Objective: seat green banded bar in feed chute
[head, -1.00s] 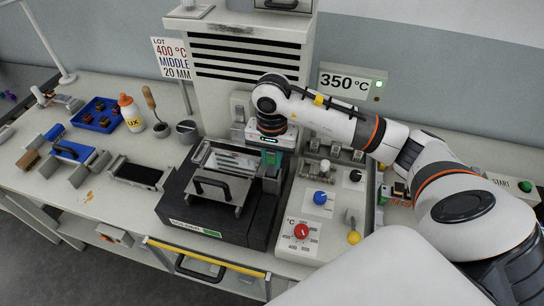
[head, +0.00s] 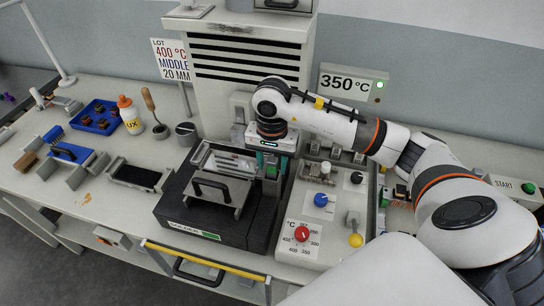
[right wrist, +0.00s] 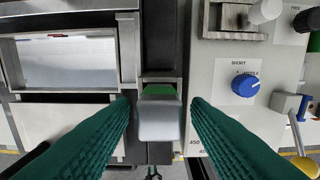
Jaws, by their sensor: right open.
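The green banded bar (right wrist: 160,118) shows in the right wrist view as a grey block with a green band at its upper end. It sits at the feed chute (right wrist: 160,80), a dark narrow channel between the metal-framed window and the control panel. How deep it sits, I cannot tell. My right gripper (right wrist: 160,120) is open, with one teal finger on each side of the bar and gaps between. In the head view my right gripper (head: 268,168) points down beside the dark press block, largely hiding the bar. My left gripper is not in view.
The control panel (head: 321,230) with red and blue knobs and a yellow-tipped lever stands close on the right. A handled metal cover (head: 219,198) lies close on the left. The tall vented furnace (head: 240,65) rises behind. A blue tray (head: 98,117) and bottle (head: 130,115) are far left.

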